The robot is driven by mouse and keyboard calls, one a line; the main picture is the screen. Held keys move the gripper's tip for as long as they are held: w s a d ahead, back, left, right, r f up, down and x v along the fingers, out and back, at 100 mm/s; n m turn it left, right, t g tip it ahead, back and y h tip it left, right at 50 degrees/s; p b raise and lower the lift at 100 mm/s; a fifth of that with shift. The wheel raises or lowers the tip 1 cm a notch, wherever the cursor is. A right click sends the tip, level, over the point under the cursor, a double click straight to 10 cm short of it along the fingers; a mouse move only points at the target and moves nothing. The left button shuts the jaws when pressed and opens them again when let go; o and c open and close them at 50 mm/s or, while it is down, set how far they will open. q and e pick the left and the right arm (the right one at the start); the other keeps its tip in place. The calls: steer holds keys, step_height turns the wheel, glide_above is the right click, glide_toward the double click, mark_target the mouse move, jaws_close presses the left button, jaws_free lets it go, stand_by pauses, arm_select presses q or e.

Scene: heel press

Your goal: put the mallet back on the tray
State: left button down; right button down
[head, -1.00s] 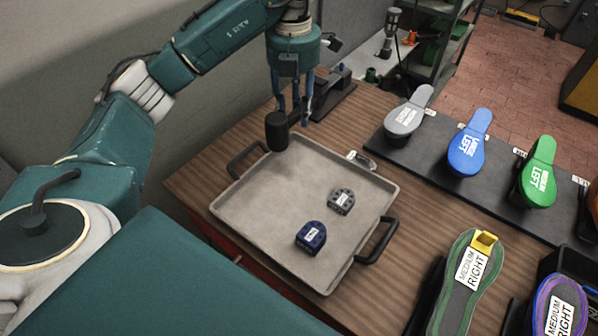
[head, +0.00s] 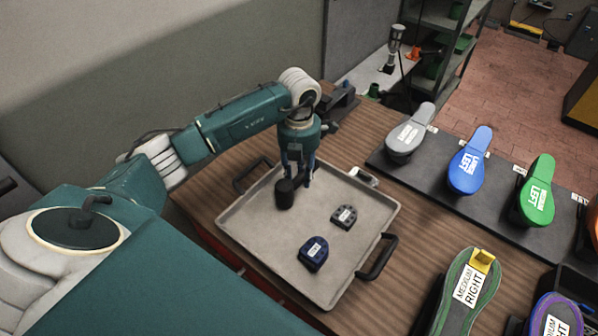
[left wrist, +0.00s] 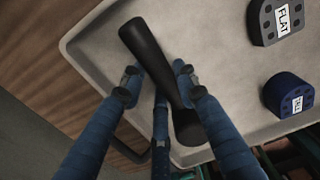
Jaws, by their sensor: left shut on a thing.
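My left gripper (head: 303,180) is shut on the black mallet (head: 285,194), over the far part of the grey tray (head: 256,232). The mallet's dark end hangs beside the fingers in the head view; I cannot tell whether it touches the tray. In the left wrist view, the blue fingers (left wrist: 157,84) close around the mallet's dark shaft (left wrist: 150,52), which slants across the picture with the tray floor (left wrist: 90,50) behind it. My right gripper is not in view.
A dark blue heel block (head: 313,254) and a grey one (head: 344,216) lie on the tray's near right part. The tray's left part is bare. Shoe forms, among them a blue one (head: 468,163), stand on a dark mat to the right.

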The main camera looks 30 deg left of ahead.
arm_select(q)
steer(key=shift+f, duration=0.15)
steer(key=c, duration=1.3)
jaws_free()
